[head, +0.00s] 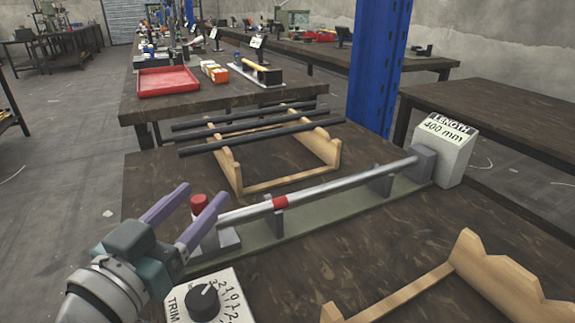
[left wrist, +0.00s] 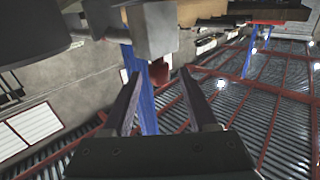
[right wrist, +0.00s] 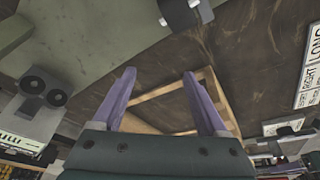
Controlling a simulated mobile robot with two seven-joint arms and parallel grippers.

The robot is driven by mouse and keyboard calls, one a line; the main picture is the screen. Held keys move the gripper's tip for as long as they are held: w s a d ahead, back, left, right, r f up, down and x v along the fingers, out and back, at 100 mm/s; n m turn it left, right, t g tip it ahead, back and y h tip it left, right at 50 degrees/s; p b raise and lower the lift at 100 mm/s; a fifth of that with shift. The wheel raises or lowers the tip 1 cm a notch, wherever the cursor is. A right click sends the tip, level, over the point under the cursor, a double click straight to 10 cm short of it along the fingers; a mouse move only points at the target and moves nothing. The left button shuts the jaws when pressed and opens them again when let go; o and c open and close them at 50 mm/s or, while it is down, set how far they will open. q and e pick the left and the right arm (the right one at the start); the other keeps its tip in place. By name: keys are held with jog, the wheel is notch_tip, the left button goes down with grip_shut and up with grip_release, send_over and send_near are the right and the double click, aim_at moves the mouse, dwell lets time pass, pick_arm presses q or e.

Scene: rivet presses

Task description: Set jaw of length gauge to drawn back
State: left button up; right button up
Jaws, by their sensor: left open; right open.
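The length gauge (head: 330,207) is a long green-grey base with a display box (head: 447,140) at its far right end, reading LENGTH 400 mm. A silver rod (head: 330,188) with a red band lies along it on grey supports. At the near left end is the jaw, a grey block with a red knob (head: 200,205). My left gripper (head: 204,193) is open, its purple fingers on either side of the knob; contact cannot be told. In the left wrist view the red knob (left wrist: 158,72) shows beyond the open fingers. My right gripper (right wrist: 159,75) is open and empty.
A TRIM dial (head: 204,302) stands close to the left gripper. A wooden rack (head: 270,185) with several dark rods lies behind the gauge. Another wooden rack (head: 490,275) is at the front right. A red tray (head: 168,82) sits on the farther table. A blue post (head: 378,65) rises behind.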

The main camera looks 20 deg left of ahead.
pick_arm(q)
jog(key=shift+w, duration=0.55)
jog(key=shift+c, duration=0.2)
grip_shut()
dwell(0.9)
